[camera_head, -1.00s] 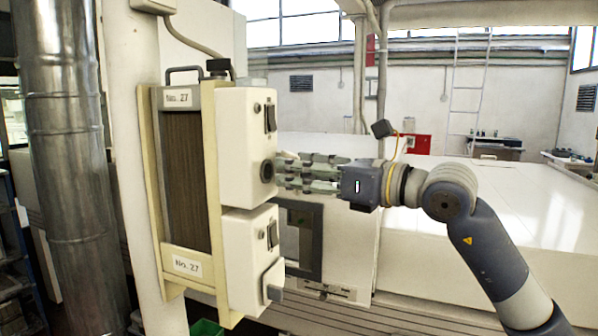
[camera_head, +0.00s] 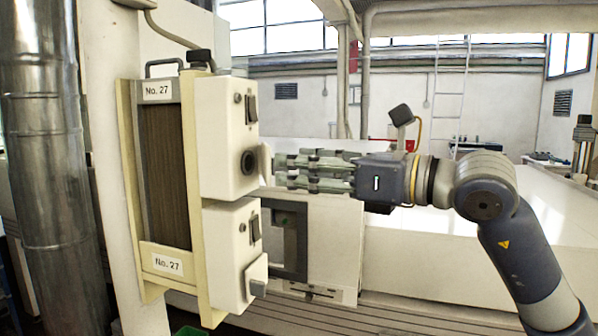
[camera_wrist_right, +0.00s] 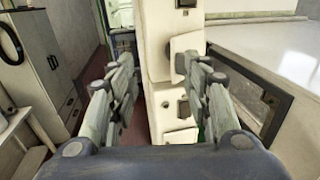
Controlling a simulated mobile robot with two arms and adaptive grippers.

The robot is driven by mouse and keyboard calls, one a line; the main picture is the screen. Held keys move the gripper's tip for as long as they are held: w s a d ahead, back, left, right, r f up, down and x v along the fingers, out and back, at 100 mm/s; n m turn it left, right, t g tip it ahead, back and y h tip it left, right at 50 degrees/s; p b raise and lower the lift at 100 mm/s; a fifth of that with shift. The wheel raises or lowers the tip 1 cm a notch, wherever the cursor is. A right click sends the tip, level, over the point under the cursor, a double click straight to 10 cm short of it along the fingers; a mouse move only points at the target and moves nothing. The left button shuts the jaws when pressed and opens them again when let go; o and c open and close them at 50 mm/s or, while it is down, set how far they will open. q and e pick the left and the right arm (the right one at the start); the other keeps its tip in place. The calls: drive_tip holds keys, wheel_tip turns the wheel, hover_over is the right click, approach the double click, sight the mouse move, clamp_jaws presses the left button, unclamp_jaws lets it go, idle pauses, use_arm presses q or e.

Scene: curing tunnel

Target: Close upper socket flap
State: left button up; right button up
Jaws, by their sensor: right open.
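The upper socket (camera_head: 248,162) is a dark round opening on the upper cream box (camera_head: 219,140). Its flap (camera_head: 266,163) stands open, sticking out on the socket's right side. My right gripper (camera_head: 279,169) is open, with its fingertips just right of the flap; I cannot tell whether they touch it. In the right wrist view the flap (camera_wrist_right: 186,50) is a pale plate close to the right-hand finger, and the open gripper (camera_wrist_right: 163,72) has nothing between its fingers. My left gripper is not in view.
The lower cream box (camera_head: 228,245) has its own flap (camera_head: 256,278), which sticks out below. A grey-framed panel (camera_head: 292,240) stands behind the gripper. A metal duct (camera_head: 50,180) is at the left. A long white housing (camera_head: 440,250) lies behind the arm.

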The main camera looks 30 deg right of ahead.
drive_tip(key=shift+s+b, duration=0.9)
drive_tip(key=shift+s, duration=1.5)
drive_tip(key=shift+d, duration=0.1)
drive_tip(key=v, duration=1.2)
